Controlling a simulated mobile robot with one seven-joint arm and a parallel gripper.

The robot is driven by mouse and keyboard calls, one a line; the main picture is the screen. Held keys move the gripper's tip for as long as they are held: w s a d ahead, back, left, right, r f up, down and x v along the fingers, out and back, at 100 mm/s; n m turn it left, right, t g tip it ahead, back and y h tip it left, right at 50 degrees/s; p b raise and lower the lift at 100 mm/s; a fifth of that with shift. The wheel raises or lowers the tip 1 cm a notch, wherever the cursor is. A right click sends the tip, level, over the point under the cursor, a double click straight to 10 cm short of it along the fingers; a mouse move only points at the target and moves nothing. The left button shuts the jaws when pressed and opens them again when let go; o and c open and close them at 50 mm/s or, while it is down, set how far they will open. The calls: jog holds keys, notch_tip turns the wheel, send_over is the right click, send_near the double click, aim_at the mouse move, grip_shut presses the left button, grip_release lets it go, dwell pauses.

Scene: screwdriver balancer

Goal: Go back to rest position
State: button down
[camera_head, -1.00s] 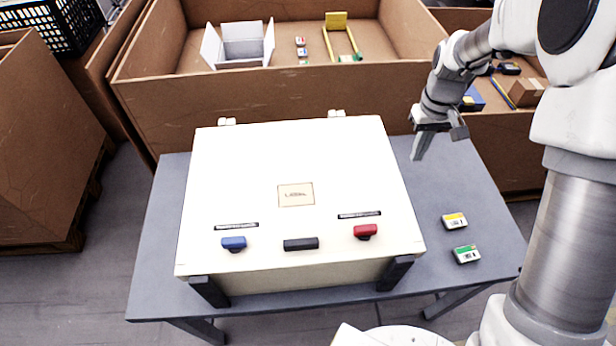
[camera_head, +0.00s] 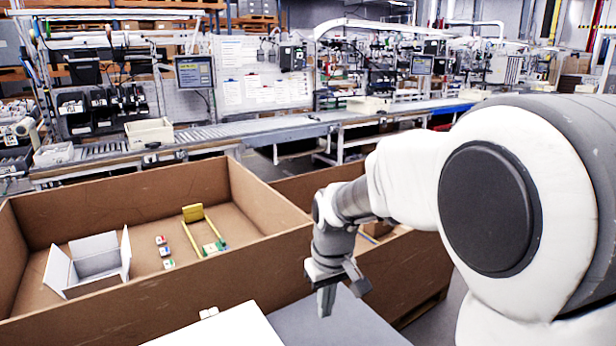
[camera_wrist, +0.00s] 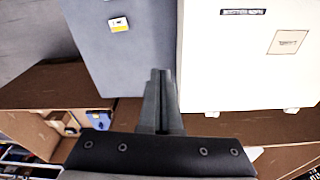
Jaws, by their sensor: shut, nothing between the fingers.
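My gripper (camera_head: 327,301) is shut and empty, pointing down above the grey table (camera_head: 335,322) in the head view. In the wrist view my gripper (camera_wrist: 160,75) shows its fingers together, over the table beside the white case (camera_wrist: 245,70). The case also shows as a corner at the bottom of the head view (camera_head: 225,330). The gripper is to the right of the case in the head view and appears apart from it.
A large cardboard bin (camera_head: 130,305) holds a white open box (camera_head: 90,265), a yellow-and-green item (camera_head: 195,225) and small blocks (camera_head: 162,252). A second bin (camera_head: 395,285) stands behind my arm. A yellow-and-white block (camera_wrist: 119,25) lies on the table. A conveyor (camera_head: 250,132) runs behind.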

jog(key=s+d+r+m+t, duration=0.2)
jog(key=s+d+r, duration=0.3)
jog(key=s, duration=0.5)
jog(key=s+d+r+m+t, duration=0.2)
jog(key=s+d+r, duration=0.3)
jog(key=s, duration=0.5)
jog(key=shift+d+r+m+h, duration=0.2)
jog(key=shift+d+m+h, duration=0.1)
jog(key=shift+d+m, duration=0.25)
jog(key=shift+a, duration=0.1)
